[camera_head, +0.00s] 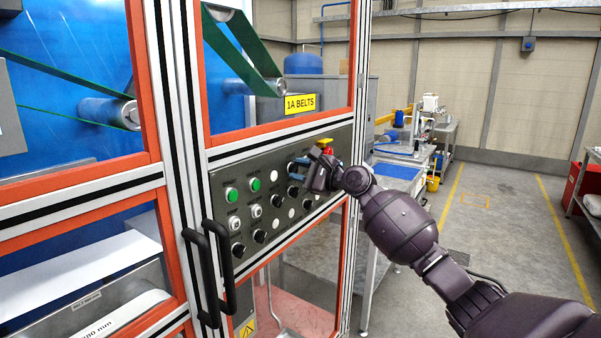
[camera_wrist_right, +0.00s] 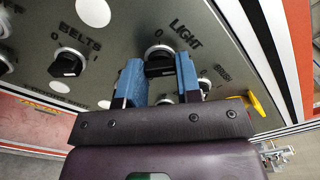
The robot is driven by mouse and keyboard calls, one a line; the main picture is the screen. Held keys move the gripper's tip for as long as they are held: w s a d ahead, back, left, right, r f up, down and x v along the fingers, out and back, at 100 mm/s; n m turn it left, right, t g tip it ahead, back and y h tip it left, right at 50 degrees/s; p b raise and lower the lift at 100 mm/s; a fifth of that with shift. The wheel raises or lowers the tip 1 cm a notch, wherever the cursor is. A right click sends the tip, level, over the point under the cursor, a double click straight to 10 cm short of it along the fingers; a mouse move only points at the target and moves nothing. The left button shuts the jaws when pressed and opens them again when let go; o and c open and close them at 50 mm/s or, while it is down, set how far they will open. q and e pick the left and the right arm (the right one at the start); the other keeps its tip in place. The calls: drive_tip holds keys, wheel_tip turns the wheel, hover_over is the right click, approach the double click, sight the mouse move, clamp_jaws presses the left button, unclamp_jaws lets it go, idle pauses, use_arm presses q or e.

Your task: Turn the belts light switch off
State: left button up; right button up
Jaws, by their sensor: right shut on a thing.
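The light switch (camera_wrist_right: 160,55) is a round black knob with a silver ring beside the printed word LIGHT in the right wrist view. My right gripper (camera_wrist_right: 157,78) has its two blue fingers on either side of this knob and is shut on it. In the head view my right gripper (camera_head: 302,170) is at the upper right of the dark control panel (camera_head: 219,184), and it hides the knob there. A similar black knob marked BELTS (camera_wrist_right: 68,64) sits to the left in the wrist view, apart from the fingers. My left gripper is not in view.
The panel carries green buttons (camera_head: 255,184) and several more black knobs. A yellow and red emergency stop (camera_head: 325,147) is close to my right gripper. Black door handles (camera_head: 222,262) stick out at the cabinet's lower left. A "1A BELTS" sign (camera_head: 300,103) hangs above. The floor to the right is open.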

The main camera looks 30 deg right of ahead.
drive_tip(key=n+b, duration=0.1)
drive_tip(key=n, duration=0.3)
drive_tip(key=shift+f, duration=0.2)
drive_tip(key=n+b, duration=0.1)
drive_tip(key=n, duration=0.2)
drive_tip(key=shift+b, duration=0.4)
drive_tip(key=n+b, duration=0.1)
drive_tip(key=n, duration=0.2)
drive_tip(key=shift+f+n+b, duration=0.15)
drive_tip(key=shift+n+b, duration=0.25)
drive_tip(key=n+b, duration=0.1)
drive_tip(key=n, duration=0.2)
drive_tip(key=shift+b, duration=0.3)
drive_tip(key=shift+n+b, duration=0.35)
drive_tip(key=shift+n, duration=0.85)
